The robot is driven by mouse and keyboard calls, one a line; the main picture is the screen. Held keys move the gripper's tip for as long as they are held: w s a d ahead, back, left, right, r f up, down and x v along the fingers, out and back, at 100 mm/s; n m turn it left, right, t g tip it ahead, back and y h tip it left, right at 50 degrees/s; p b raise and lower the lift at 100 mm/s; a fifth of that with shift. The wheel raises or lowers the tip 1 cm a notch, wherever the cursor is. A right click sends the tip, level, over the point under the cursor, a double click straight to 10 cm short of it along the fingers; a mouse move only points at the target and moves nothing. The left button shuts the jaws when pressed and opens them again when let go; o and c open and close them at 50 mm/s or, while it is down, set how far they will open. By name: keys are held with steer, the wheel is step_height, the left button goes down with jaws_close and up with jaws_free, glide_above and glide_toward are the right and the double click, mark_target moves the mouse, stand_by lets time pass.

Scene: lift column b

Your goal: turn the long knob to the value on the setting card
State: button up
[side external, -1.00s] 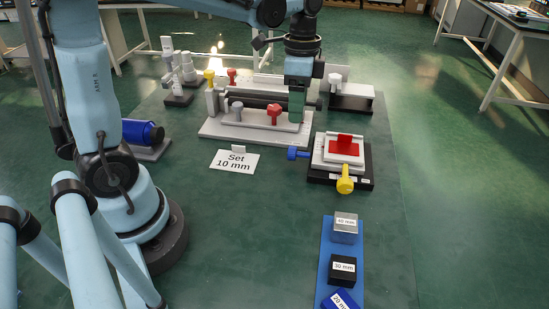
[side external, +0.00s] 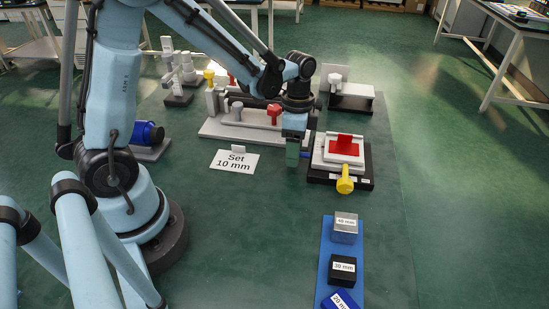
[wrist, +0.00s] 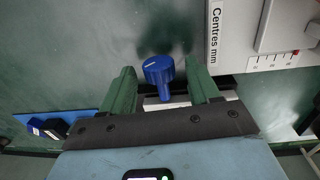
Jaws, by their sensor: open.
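The setting card (side external: 235,162) reads "Set 10 mm" and stands on the green mat left of my gripper (side external: 292,158). The two-knob stage (side external: 325,177) has a dark base, a light top with a red block, a yellow knob (side external: 345,184) at the front and a blue knob (wrist: 158,69) on its left side. In the wrist view, my gripper (wrist: 162,76) is open, with its green fingers on either side of the blue knob, apart from it. The blue knob shows a white line. In the side view, my gripper mostly hides it.
A long grey fixture (side external: 213,129) with red and grey knobs stands behind my gripper; its "Centres mm" plate (wrist: 216,35) shows in the wrist view. A blue rack (side external: 326,235) with labelled blocks lies at the front right. The mat in front of the card is clear.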

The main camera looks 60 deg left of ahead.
steer(key=c, duration=1)
steer(key=shift+c, duration=0.2)
steer(key=t+y, duration=0.3)
steer(key=shift+s+d, duration=0.25)
steer(key=shift+d, duration=0.1)
steer(key=shift+s+d+f+t+y, duration=0.1)
steer(key=shift+s+f+t+y, duration=0.05)
steer(key=shift+t+y, duration=0.95)
steer(key=o, duration=1)
